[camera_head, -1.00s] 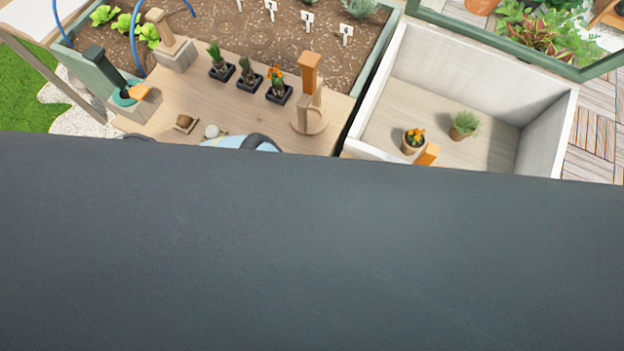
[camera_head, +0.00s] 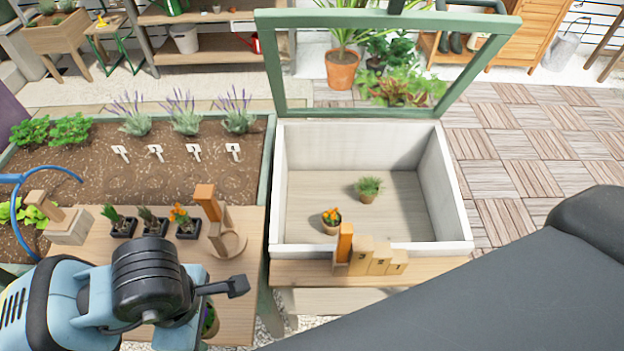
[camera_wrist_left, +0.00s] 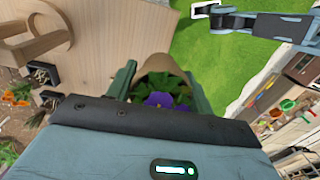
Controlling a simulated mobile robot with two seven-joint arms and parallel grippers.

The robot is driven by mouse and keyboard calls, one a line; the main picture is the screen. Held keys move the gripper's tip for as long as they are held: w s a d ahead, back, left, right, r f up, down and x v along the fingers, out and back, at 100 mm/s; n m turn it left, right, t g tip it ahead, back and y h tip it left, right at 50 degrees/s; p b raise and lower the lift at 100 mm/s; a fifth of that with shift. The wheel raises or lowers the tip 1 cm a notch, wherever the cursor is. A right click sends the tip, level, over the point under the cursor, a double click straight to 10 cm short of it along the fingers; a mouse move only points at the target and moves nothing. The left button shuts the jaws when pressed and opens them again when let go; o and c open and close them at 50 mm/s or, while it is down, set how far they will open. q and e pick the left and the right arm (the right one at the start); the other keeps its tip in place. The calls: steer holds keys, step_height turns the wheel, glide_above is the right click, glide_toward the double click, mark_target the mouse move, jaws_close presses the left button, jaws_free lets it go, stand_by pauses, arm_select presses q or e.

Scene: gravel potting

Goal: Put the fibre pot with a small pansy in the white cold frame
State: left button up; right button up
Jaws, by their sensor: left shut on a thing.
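The fibre pot (camera_wrist_left: 160,66) with a purple pansy (camera_wrist_left: 160,100) is between the two green fingers of my left gripper (camera_wrist_left: 160,82), which is shut on it. In the head view my left arm is at the lower left, and leaves with a bit of purple (camera_head: 210,320) show just beside it, mostly hidden. The white cold frame (camera_head: 440,180) stands open at the centre right, apart from the held pot. My right arm crosses the lower right of the head view; its gripper is hidden there.
In the cold frame stand an orange-flowered pot (camera_head: 331,228) and a grassy pot (camera_head: 368,196); floor around them is bare. Its green-framed lid (camera_head: 275,70) is raised. Wooden blocks (camera_head: 378,260) stand at its front edge. Several black plant trays (camera_head: 155,230) and a wooden stand (camera_head: 228,240) are left.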

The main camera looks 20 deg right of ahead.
arm_select(q)
steer(key=w+a+r+m, duration=0.6)
steer(key=a+r+m, duration=0.2)
steer(key=a+m, duration=0.3)
steer(key=m, duration=0.3)
steer(key=shift+w, duration=0.15)
